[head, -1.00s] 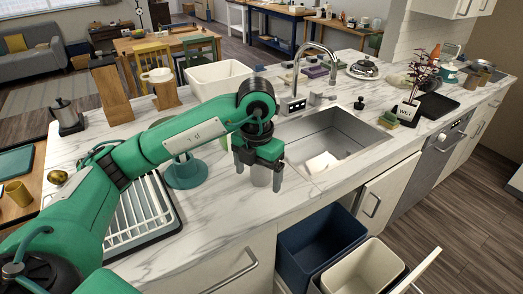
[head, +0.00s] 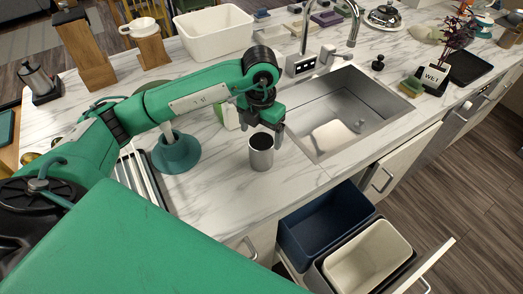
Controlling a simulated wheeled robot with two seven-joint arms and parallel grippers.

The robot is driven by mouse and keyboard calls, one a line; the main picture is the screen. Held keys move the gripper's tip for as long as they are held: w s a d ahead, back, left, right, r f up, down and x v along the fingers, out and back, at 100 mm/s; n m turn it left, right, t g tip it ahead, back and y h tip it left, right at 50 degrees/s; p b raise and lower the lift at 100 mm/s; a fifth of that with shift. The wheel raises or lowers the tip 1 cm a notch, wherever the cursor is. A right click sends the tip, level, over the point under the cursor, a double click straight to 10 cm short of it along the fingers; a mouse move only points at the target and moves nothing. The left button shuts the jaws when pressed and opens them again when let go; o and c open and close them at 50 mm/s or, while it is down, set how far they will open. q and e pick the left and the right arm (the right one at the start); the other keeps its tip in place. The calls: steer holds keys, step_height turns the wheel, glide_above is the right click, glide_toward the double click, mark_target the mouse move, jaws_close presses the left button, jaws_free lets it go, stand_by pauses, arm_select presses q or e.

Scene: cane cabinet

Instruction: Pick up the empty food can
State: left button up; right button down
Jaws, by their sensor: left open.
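The empty food can (head: 261,154) is a plain grey metal cylinder with a dark open top. It stands upright on the white marble counter, left of the sink, in the head view. My left gripper (head: 260,126) is open, fingers pointing down, just above and behind the can as seen here. The can's front and rim show clear of the fingers, and nothing shows held. My right gripper is not in view.
A teal round stand (head: 177,154) and a dish rack (head: 146,180) are left of the can. The sink (head: 338,108) lies right of it, with a white item inside. Blue (head: 322,226) and cream (head: 368,262) bins sit in a pulled-out drawer below the counter edge.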

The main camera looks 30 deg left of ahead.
mark_target(261, 147)
arm_select(q)
steer(key=shift+f, duration=0.7)
steer(key=shift+f+p, duration=0.2)
steer(key=shift+p, duration=0.1)
step_height(261, 147, down, 4)
steer(key=shift+w+p, duration=0.1)
steer(key=shift+p, duration=1.1)
steer(key=shift+f, duration=0.45)
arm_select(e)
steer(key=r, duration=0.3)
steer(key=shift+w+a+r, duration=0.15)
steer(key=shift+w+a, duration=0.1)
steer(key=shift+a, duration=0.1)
arm_select(q)
steer(key=c, duration=1.1)
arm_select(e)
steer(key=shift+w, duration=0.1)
